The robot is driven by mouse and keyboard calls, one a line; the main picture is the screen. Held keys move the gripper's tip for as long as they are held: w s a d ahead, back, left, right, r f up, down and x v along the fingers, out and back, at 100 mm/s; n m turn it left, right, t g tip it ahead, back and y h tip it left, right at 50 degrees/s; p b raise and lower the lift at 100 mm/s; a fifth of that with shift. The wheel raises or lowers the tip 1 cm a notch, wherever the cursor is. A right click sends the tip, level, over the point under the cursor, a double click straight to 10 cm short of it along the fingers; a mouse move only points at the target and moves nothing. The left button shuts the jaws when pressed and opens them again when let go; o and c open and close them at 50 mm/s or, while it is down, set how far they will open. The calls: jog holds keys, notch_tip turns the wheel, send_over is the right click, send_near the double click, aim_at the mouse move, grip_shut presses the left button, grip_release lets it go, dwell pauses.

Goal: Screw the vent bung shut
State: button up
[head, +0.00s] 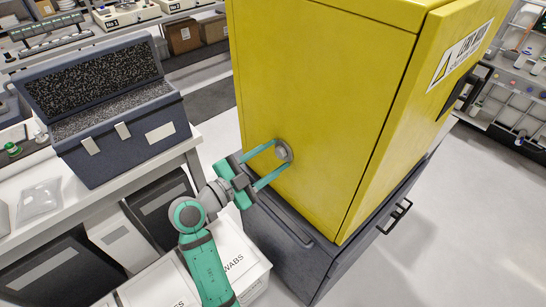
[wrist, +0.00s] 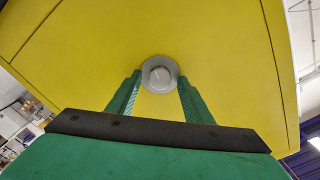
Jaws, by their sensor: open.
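The vent bung (head: 283,151) is a round grey plug on the lower side wall of the yellow cabinet (head: 320,90).
The yellow cabinet stands on a dark base cabinet (head: 290,245) with a handle. An open foam-lined case (head: 125,140) sits on the white bench at left. A white box (head: 250,275) marked "WABS" is below my arm. Clear floor (head: 450,220) lies at right.

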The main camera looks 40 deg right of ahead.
jog(key=shift+d, duration=0.15)
jog(key=c, duration=1.1)
jog(key=shift+o, duration=0.2)
